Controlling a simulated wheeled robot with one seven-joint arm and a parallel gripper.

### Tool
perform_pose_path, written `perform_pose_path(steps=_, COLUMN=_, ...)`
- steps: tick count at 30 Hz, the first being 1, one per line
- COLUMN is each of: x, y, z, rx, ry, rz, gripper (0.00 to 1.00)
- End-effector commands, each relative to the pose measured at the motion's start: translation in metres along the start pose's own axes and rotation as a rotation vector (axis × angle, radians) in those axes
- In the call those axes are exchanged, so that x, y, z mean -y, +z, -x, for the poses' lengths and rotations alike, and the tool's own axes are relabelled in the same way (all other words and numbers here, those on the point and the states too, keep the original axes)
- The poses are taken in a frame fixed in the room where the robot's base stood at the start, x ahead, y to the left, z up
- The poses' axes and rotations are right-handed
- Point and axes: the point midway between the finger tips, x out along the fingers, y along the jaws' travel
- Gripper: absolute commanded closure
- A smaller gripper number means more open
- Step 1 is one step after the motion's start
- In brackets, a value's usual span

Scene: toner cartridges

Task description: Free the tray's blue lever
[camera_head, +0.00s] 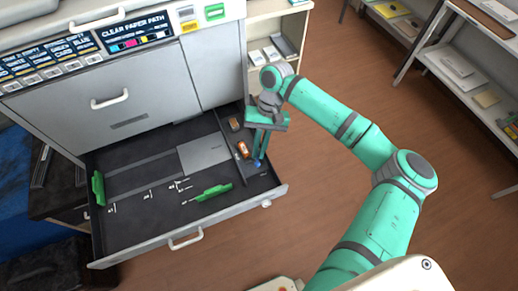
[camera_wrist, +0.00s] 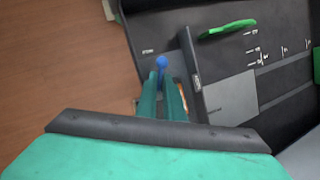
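The paper tray (camera_head: 180,237) is pulled out of the grey machine. The blue lever (camera_head: 258,163) stands in the narrow compartment at the tray's right side in the head view. Its round blue knob (camera_wrist: 162,61) shows just beyond my fingertips in the wrist view. My gripper (camera_head: 259,155) points down into that compartment. In the wrist view its two fingers (camera_wrist: 161,80) are a small gap apart, with the lever's stem in line with the gap. I cannot tell whether they touch the stem. The lever's lower part is hidden.
Orange-brown items (camera_head: 243,149) and (camera_head: 234,123) lie in the same compartment, close to the fingers. Green guides (camera_head: 214,192) and (camera_head: 98,188) stand in the tray beside a grey plate (camera_head: 204,154). Shelves (camera_head: 460,65) stand at right; the floor between is clear.

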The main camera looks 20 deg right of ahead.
Motion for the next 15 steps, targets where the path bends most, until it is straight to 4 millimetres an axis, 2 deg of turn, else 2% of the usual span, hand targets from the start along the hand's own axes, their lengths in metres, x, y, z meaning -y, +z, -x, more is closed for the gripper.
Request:
perform_pose_path(steps=1, x=0.0002, y=-0.0001, z=0.0007, rx=-0.001, ry=0.000, rz=0.000, gripper=0.80)
perform_pose_path(steps=2, x=0.0000, y=-0.0001, z=0.0006, rx=-0.001, ry=0.000, rz=0.000, gripper=0.75)
perform_pose_path(steps=15, x=-0.0027, y=-0.0004, z=-0.0005, rx=0.000, ry=0.005, rz=-0.005, gripper=0.75)
